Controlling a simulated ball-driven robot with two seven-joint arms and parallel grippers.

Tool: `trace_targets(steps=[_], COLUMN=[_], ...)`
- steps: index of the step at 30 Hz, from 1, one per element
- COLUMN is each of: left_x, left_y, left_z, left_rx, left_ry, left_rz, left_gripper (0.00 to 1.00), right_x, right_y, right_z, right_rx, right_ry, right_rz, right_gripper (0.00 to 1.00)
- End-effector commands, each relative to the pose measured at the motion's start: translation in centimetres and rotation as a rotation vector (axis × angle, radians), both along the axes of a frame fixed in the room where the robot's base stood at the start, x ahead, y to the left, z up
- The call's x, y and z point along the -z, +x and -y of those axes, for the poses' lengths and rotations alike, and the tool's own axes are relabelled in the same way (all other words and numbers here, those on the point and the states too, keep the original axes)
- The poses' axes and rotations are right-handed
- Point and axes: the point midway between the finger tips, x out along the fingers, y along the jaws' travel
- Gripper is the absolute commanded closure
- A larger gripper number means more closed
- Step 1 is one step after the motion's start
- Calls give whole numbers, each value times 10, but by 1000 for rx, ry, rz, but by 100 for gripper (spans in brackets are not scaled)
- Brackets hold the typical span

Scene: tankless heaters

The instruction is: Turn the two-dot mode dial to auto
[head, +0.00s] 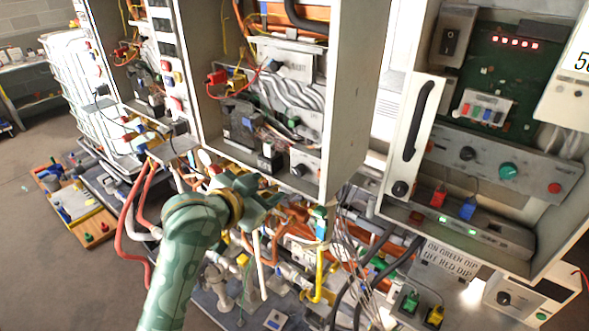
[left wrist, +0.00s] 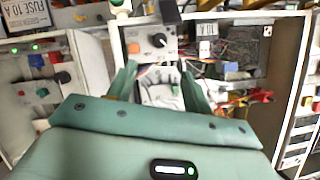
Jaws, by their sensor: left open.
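A white module with a black dial (head: 299,170) sits at the lower right of the middle open cabinet. The left wrist view shows a similar dial (left wrist: 159,41) with an orange mark beside it, just beyond the fingertips. The dots and mode labels are too small to read, so I cannot tell for certain which dial is the two-dot one. My left gripper (head: 270,194) is in front of the cabinet's lower edge, below and left of that dial. Its two green fingers (left wrist: 160,76) are apart with nothing held between them. My right gripper is not in view.
The middle cabinet's side wall (head: 353,100) stands right of the dial. Hoses and wires crowd below. Bare floor (head: 50,270) lies at left.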

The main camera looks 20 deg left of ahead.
Motion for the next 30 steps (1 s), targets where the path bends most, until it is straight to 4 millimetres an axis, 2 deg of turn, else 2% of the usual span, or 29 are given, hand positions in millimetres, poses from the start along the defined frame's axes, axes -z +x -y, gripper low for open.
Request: trace_targets(steps=[9,15,21,30], left_x=[31,45,52,52], left_y=[74,110,126,128], left_z=[17,25,29,29], left_rx=[1,0,0,0], left_ry=[-2,-1,-1,-1], left_rz=[-2,-1,-1,0], left_gripper=[49,49,49,49], right_x=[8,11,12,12], right_y=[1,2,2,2], right_z=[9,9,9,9], right_rx=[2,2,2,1], right_ry=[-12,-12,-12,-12], right_rz=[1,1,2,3], right_gripper=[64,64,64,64])
